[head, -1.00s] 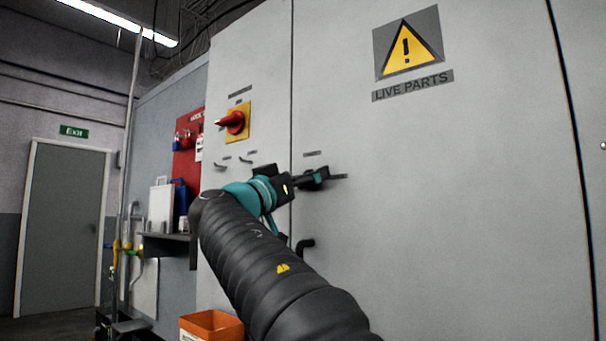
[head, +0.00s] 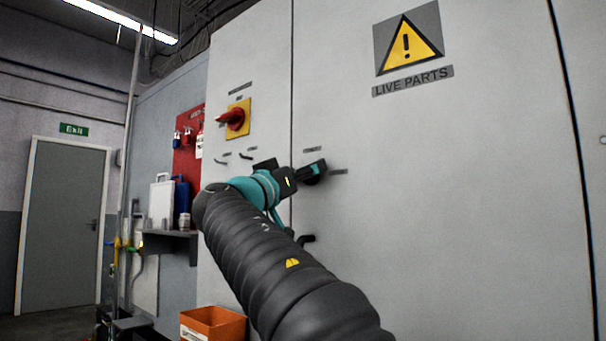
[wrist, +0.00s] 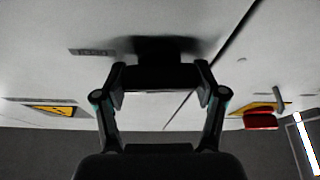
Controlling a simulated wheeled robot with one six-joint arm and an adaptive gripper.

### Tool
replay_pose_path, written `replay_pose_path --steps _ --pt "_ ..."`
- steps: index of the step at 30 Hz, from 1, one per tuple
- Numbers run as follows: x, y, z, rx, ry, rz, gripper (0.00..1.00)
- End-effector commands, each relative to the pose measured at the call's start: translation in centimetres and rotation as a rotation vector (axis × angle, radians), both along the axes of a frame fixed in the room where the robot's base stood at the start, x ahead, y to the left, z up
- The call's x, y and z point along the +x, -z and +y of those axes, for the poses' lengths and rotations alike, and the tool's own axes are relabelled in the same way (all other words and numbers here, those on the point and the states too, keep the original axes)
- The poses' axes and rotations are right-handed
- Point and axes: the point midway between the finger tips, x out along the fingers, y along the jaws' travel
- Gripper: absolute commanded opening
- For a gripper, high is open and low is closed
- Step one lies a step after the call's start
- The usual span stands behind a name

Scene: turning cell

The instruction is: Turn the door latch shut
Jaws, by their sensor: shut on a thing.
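The door latch (head: 316,181) is a small dark handle on the grey cabinet door, just right of the door seam. My gripper (head: 314,170) is at the latch and covers most of it in the head view. In the wrist view, my gripper (wrist: 160,78) has its two fingers on either side of the dark latch bar (wrist: 160,74), shut on it. The latch's exact angle is hard to tell. A small label (head: 312,150) sits above it and another (head: 339,171) to its right.
A red rotary switch on a yellow plate (head: 236,118) is up and left on the neighbouring panel. A dark bent handle (head: 306,239) sticks out below the latch. An orange bin (head: 213,324) stands lower left.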

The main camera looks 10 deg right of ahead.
Motion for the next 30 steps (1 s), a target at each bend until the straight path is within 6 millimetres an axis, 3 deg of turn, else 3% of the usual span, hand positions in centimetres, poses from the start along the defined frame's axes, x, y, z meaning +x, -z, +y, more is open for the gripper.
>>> replay_pose_path --steps 30 --pt "0.27 -0.23 0.19 -0.554 -0.001 0.763 0.36"
